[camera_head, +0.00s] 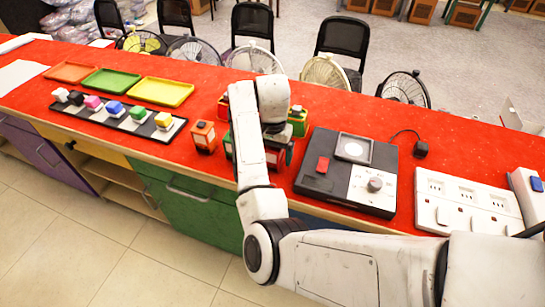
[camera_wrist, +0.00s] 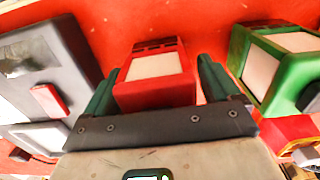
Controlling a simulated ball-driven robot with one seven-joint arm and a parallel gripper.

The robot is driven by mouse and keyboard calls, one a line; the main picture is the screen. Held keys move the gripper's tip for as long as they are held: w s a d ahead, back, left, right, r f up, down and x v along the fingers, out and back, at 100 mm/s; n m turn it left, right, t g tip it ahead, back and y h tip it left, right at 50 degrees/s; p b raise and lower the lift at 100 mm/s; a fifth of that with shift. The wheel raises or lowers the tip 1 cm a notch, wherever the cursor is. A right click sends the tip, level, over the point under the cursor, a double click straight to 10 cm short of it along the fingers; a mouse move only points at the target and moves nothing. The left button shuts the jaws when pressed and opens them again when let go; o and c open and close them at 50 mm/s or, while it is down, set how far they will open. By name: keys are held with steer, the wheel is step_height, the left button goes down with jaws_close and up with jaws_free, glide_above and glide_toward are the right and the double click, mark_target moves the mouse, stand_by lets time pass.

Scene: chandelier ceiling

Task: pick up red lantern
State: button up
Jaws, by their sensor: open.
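A red lantern (camera_wrist: 155,66) with a pale panel stands upright on the red counter in the wrist view. My gripper (camera_wrist: 157,84) is open, with one dark green finger on each side of this lantern. I cannot tell whether the fingers touch it. In the head view my gripper (camera_head: 277,151) is low over the counter, left of the black device. My arm hides most of the red lantern there.
A green lantern (camera_wrist: 258,75) stands close on the right in the wrist view. A black device (camera_head: 330,196) is beside my gripper. An orange lantern (camera_head: 203,137), a strip of coloured blocks (camera_head: 104,117) and coloured trays (camera_head: 160,92) lie to the left.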

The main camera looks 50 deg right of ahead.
steer(key=shift+c, duration=0.3)
steer(key=c, duration=1.3)
steer(key=shift+r, duration=0.1)
steer(key=shift+c, duration=0.2)
steer(key=shift+r, duration=0.4)
step_height(320, 180, up, 2)
steer(key=shift+w+r+b, duration=0.1)
steer(key=shift+b, duration=0.25)
steer(key=s+d+r+p, duration=0.2)
steer(key=s+r, duration=0.3)
steer(key=s, duration=0.1)
steer(key=s+d+r+p, duration=0.2)
steer(key=s+r+p, duration=0.1)
steer(key=s+r, duration=0.2)
steer(key=shift+s+d+p, duration=0.3)
steer(key=shift+s, duration=0.9)
